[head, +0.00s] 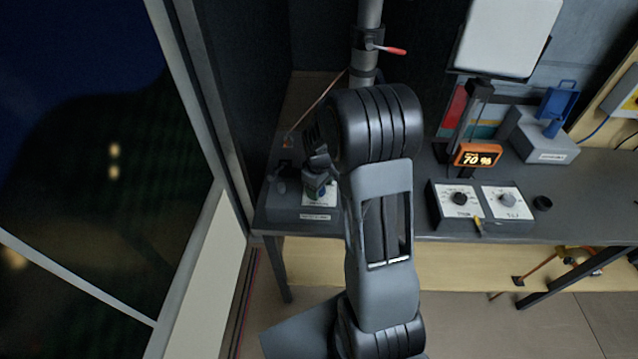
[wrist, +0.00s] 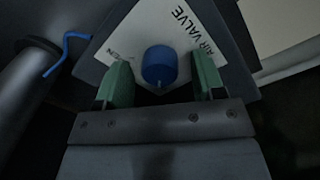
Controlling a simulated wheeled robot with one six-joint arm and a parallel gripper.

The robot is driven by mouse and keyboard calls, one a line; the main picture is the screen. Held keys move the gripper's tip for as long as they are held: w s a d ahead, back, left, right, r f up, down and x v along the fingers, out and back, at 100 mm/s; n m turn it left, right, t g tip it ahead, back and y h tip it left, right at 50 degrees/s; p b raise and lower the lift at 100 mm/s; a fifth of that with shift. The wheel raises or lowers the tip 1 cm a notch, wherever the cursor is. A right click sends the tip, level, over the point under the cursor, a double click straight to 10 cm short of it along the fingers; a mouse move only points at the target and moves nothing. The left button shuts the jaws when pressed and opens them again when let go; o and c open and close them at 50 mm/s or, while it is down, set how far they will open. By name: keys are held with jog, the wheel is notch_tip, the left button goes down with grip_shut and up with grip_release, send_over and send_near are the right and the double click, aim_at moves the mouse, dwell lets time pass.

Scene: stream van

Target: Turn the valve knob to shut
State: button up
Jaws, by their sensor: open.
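The valve knob (wrist: 159,66) is a round blue knob on a white plate (wrist: 180,30) lettered "AIR VALVE". In the wrist view it sits between the two green fingers of my gripper (wrist: 162,85), with a gap on each side. The fingers are open and do not appear to touch it. In the head view my gripper (head: 318,188) is over the grey valve box (head: 290,212) at the left end of the bench. My arm and gripper hide most of the knob there. A small pale mark shows on the knob's near edge.
The bench (head: 420,225) carries a panel with two dials (head: 480,205), an orange display (head: 477,155) reading 70 % and a blue-handled device (head: 545,135) to the right. A grey pole (head: 369,15) with a red lever rises behind my arm. A window frame stands close on the left.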

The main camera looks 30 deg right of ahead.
notch_tip(320, 180, up, 14)
jog(key=shift+a+b, duration=0.25)
jog(key=shift+b, duration=0.05)
jog(key=shift+s+f, duration=0.1)
jog(key=shift+f, duration=0.05)
dwell(0.5)
jog(key=s+a+r+m+t, duration=0.1)
jog(key=s+a, duration=0.3)
jog(key=s, duration=0.4)
jog(key=s+a+r+m+t, duration=0.1)
jog(key=s+a+m+t, duration=0.1)
jog(key=s+a+m, duration=0.2)
jog(key=s+a, duration=0.1)
jog(key=s, duration=0.2)
jog(key=shift+s+m+t, duration=0.3)
jog(key=shift+s+t, duration=0.1)
